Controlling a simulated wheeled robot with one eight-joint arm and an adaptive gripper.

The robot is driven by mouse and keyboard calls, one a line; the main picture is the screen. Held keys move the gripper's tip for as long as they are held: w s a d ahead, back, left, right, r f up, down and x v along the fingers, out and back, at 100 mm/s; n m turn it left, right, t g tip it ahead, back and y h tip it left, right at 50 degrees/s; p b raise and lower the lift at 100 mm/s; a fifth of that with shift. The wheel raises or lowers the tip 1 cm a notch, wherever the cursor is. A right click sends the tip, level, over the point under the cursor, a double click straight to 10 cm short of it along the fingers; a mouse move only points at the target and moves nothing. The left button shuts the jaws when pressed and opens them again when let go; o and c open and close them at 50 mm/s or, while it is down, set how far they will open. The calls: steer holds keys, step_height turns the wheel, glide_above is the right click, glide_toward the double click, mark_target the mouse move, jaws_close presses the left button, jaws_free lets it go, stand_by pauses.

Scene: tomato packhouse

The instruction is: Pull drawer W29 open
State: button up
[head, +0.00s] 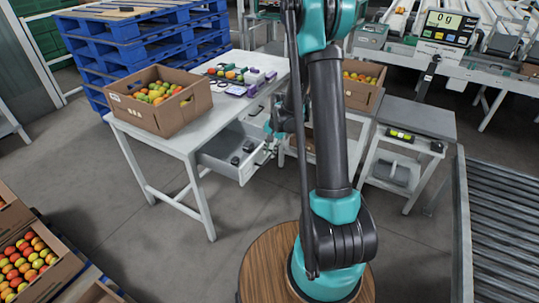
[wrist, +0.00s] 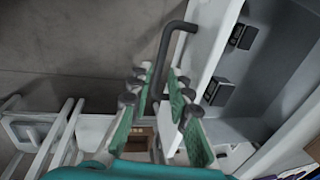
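A grey-white drawer (head: 243,171) stands pulled out from the white table, with small dark objects inside. In the wrist view the drawer's front edge (wrist: 207,48) runs down the middle right. Its dark bar handle (wrist: 167,42) reaches between the green-padded fingers of my gripper (wrist: 160,92). The fingers stand apart on either side of the bar, with a visible gap; I see no firm grip. In the head view my gripper (head: 270,135) is small and partly hidden by my arm, beside the drawer front. No W29 label is legible.
The table (head: 192,138) carries a cardboard box (head: 172,123) of tomatoes and several small items. Blue pallets (head: 130,45) stand behind. A grey side table (head: 418,117) and roller conveyor (head: 500,220) are to the right. The floor in front of the drawer is clear.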

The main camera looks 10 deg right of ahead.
step_height(320, 180, up, 9)
steer(key=s+d, duration=0.1)
steer(key=shift+d, duration=0.2)
steer(key=shift+r, duration=0.1)
steer(key=shift+s, duration=0.15)
steer(key=s+d+r+n+t+h, duration=0.1)
steer(key=s+d+n, duration=0.1)
steer(key=s, duration=1.1)
steer(key=s+d+r+n+t, duration=0.1)
steer(key=s+n, duration=0.4)
steer(key=s, duration=0.7)
steer(key=shift+s+d+n+t+h, duration=0.3)
steer(key=shift+s+d+t+h, duration=0.1)
